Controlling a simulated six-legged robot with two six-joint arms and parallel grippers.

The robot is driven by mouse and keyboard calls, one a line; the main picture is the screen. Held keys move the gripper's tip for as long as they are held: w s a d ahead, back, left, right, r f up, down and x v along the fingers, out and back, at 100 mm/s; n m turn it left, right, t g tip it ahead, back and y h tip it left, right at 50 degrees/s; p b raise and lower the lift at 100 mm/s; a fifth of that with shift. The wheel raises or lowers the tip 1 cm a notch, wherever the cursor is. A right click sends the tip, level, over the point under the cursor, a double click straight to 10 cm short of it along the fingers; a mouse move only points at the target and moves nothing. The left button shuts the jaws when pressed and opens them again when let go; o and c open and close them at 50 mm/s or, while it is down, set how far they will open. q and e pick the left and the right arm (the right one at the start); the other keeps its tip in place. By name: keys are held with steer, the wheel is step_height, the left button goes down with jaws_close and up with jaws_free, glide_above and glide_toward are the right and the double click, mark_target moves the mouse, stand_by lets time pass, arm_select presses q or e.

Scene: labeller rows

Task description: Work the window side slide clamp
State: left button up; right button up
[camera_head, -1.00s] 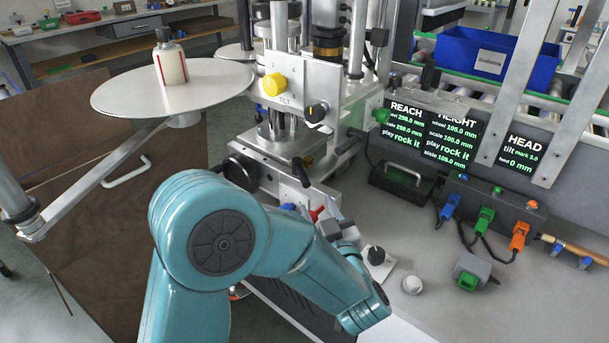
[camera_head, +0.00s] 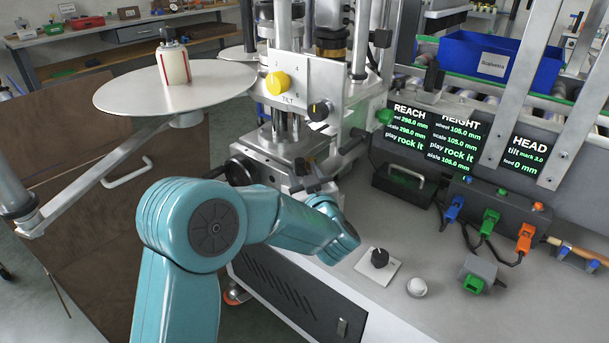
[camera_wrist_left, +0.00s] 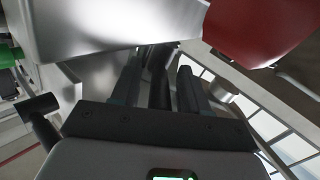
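The slide unit (camera_head: 285,150) stands under the tilt block at the foot of the metal column. My left gripper (camera_head: 308,178) reaches its front right corner, where the clamp levers are hidden from the head view by the gripper and arm. In the left wrist view, my left gripper (camera_wrist_left: 160,80) has its fingers apart on either side of a dark bar (camera_wrist_left: 159,82), with narrow gaps showing. Contact cannot be told. A large red part (camera_wrist_left: 260,28) is close at upper right, beside a metal block (camera_wrist_left: 95,30). I cannot tell which clamp this is. My right gripper is not in view.
A black knob on a plate (camera_head: 379,258) and a white button (camera_head: 417,287) are on the bench right of my arm. A dark handled box (camera_head: 402,182) and a connector box (camera_head: 495,208) stand behind. A round disc (camera_head: 175,84) overhangs at left.

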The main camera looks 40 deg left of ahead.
arm_select(q)
jaws_close()
steer(key=shift+w+d+r+n+g+y+p, duration=0.1)
steer(key=shift+w+d+n+g+y+p, duration=0.1)
steer(key=shift+n+g+y+p, duration=0.25)
steer(key=shift+w+d+r+n+g+y+p, duration=0.15)
steer(key=shift+n+g+y+p, duration=0.15)
steer(key=shift+g+p, duration=0.2)
steer(key=shift+a+f+n+g+y, duration=0.1)
steer(key=shift+n+g+y, duration=0.15)
steer(key=shift+n+g, duration=0.3)
steer(key=shift+w+f+g+y+p, duration=0.1)
steer(key=shift+w+g+y+p, duration=0.1)
steer(key=shift+g+y+p, duration=0.3)
steer(key=shift+o, duration=0.5)
jaws_free()
